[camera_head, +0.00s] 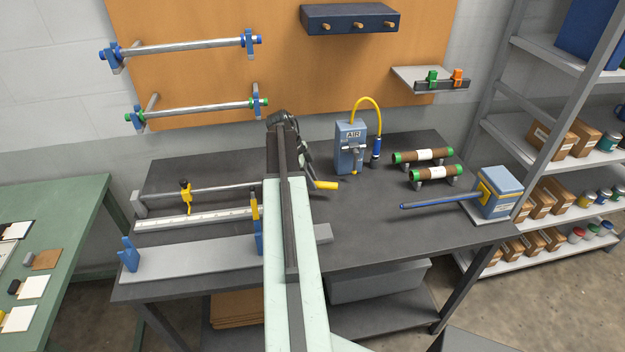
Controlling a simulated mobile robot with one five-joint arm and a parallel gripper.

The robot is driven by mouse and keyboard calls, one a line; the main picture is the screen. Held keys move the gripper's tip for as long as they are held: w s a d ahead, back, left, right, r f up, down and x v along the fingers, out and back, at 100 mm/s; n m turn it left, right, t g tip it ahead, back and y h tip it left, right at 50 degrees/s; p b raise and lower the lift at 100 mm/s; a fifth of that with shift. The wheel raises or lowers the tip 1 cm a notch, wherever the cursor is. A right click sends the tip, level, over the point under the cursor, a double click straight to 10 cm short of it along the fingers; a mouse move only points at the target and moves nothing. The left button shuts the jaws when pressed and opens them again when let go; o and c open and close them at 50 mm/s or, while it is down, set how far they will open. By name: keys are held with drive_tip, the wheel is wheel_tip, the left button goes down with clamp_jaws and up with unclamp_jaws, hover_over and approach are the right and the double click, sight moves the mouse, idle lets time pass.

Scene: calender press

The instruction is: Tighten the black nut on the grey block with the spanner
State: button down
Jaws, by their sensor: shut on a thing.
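My gripper (299,150) is dark and sits at the far end of my arm, above the back middle of the bench. It is shut on a tool with a yellow end (325,185) that points right; my arm and gripper hide most of this tool, so I cannot tell its full shape. A small grey block (139,204) stands at the bench's left end, with a thin metal bar running right from it. I cannot make out a black nut; my arm hides the middle of the bench.
The dark bench (365,235) holds a blue AIR unit (350,147), brown rollers with green ends (437,172), and a blue-grey box (499,192) with a long blue rod (437,201). Yellow (186,196) and blue (129,254) uprights stand left. The front right is clear.

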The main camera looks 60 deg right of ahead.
drive_tip(key=shift+w, duration=0.1)
drive_tip(key=shift+r+p, duration=2.5)
